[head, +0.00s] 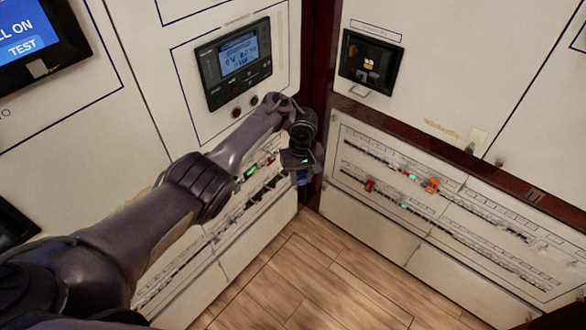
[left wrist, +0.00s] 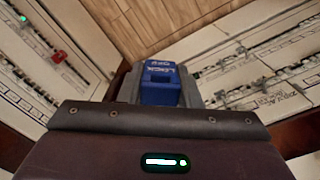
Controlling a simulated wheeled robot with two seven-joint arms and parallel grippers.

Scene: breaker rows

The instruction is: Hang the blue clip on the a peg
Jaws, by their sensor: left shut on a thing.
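My left gripper (head: 302,172) is shut on the blue clip (head: 303,178) and holds it in the air near the corner between the two panel walls. In the left wrist view the blue clip (left wrist: 160,84) sits between the fingers with pale lettering on its face. Small knob-like stubs (head: 469,148) show on the right wall above the breaker rows. I cannot tell whether one of them is the a peg, as no letter is readable. My right gripper is not in view.
The right breaker panel (head: 440,262) carries an orange clip (head: 431,186) and a red clip (head: 369,185). A meter screen (head: 238,57) is on the left wall above my left forearm. The wooden floor (head: 330,270) between the walls is clear.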

